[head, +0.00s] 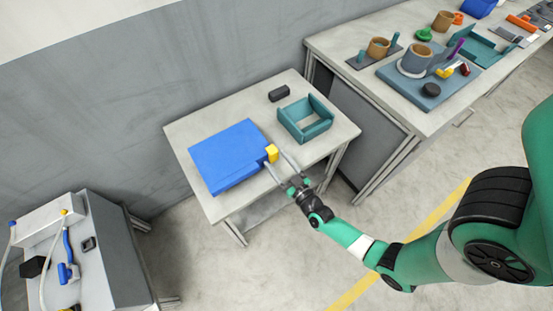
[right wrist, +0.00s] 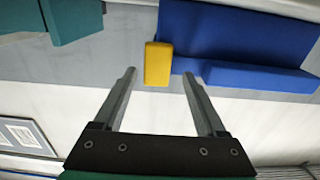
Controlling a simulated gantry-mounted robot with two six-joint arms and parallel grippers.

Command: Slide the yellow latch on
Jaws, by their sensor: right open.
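The yellow latch (head: 271,153) is a small block at the right edge of the blue box (head: 226,150), which lies on the small table. In the right wrist view, the yellow latch (right wrist: 158,64) stands just ahead, beside a gap in the edge of the blue box (right wrist: 235,35). My right gripper (head: 276,160) is open and empty, reaching over the table's front right edge. In the right wrist view, its fingertips (right wrist: 160,72) lie to either side of the latch. I cannot tell whether they touch it. My left gripper is out of view.
A teal open tray (head: 305,118) stands right of the blue box, with a black block (head: 279,93) behind it. A larger bench (head: 395,100) with film parts is at the right. A grey cabinet (head: 105,250) with hoses stands at the lower left.

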